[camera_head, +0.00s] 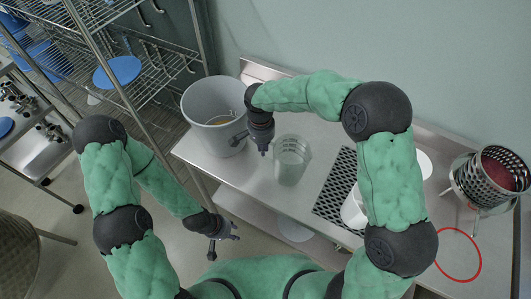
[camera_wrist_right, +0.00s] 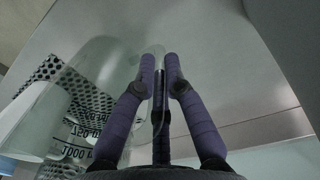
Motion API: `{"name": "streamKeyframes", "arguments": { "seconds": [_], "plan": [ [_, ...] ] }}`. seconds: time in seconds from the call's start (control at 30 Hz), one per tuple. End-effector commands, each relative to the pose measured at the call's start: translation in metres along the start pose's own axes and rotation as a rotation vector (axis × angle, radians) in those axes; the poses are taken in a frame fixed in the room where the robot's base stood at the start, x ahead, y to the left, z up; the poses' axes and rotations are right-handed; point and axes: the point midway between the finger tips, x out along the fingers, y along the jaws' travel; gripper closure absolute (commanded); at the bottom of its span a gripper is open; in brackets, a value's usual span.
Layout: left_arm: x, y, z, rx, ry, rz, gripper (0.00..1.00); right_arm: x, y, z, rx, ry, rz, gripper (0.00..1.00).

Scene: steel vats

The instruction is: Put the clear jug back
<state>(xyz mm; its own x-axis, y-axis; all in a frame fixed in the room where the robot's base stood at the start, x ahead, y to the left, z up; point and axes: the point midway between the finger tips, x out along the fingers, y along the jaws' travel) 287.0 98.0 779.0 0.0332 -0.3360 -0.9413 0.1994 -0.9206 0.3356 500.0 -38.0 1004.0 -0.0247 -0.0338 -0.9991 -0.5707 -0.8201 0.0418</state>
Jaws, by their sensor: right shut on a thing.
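The clear jug (camera_head: 292,160) is near the middle of the steel table, right of the grey bucket, and looks roughly upright. I cannot tell whether its base touches the table. My right gripper (camera_head: 263,148) is at the jug's left side, pointing down. In the right wrist view its fingers (camera_wrist_right: 162,68) are closed together on a clear edge or handle of the jug (camera_wrist_right: 100,60), whose printed volume marks show at lower left. My left gripper (camera_head: 223,243) is empty, with fingers apart, in front of the table. A red ring (camera_head: 457,281) marks the table at right.
A grey bucket (camera_head: 212,100) stands at the table's left end. A black perforated mat (camera_head: 332,205) lies right of the jug, with a white container (camera_head: 352,213) partly behind my right arm. A perforated steel basket (camera_head: 464,178) stands at far right. Wire shelving (camera_head: 150,70) is at left.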

Motion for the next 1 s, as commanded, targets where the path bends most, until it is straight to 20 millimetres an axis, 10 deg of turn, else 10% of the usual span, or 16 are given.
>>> {"name": "streamKeyframes", "arguments": {
  "seconds": [0.83,0.93,1.0],
  "plan": [
    [0.009,-0.003,0.000,0.000,0.000,0.000,0.65,0.047,0.002,-0.010,-0.001,0.001,-0.001,1.00],
    [0.008,-0.003,0.000,0.000,0.000,0.000,0.65,0.046,0.002,-0.010,-0.001,0.000,-0.001,0.66],
    [0.008,-0.003,0.000,0.000,0.000,0.000,0.65,0.046,0.002,-0.010,-0.001,0.000,-0.001,0.65]
  ]
}}
